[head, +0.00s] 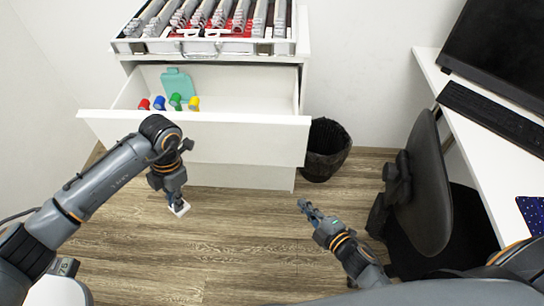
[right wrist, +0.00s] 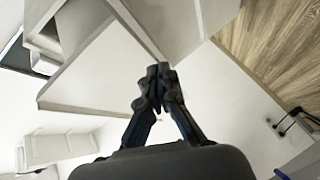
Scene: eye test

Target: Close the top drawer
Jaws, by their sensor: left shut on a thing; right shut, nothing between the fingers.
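The top drawer (head: 235,140) of the white cabinet (head: 240,175) is pulled out in the head view. Inside it, red, blue, green and yellow capped items and a teal object (head: 178,84) show. My left gripper (head: 177,203) is in front of the cabinet, pointing down and shut on a small white object (head: 181,210); my left arm hides part of the drawer front's left side. My right gripper (head: 303,204) is shut and empty, right of the cabinet's lower front and apart from the drawer. It also shows shut in the right wrist view (right wrist: 160,76), with white panels beyond.
An open case (head: 130,46) with rows of grey items stands on the cabinet. A dark bin (head: 326,150) stands right of it. A black chair (head: 425,195) and a white desk (head: 475,135) are at the right. The wooden floor between my arms is clear.

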